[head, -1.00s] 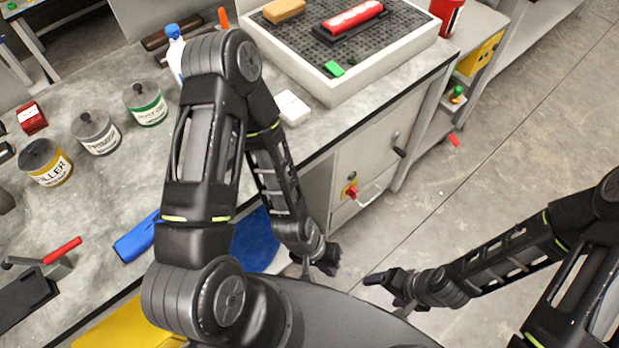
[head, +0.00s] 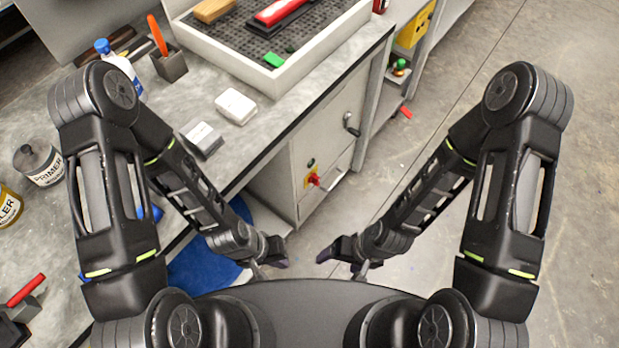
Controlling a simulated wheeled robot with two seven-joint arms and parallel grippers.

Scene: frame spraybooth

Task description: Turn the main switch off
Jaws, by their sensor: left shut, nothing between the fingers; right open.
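The main switch (head: 313,180) is a red knob on a yellow plate, on the grey front panel of the bench cabinet. The knob's exact turn position is too small to tell.
A pale bar handle (head: 337,178) is right beside the switch, and a dark lever handle (head: 351,125) is above it. The worktop holds a tray (head: 330,47), white blocks (head: 235,106) and cans (head: 40,165).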

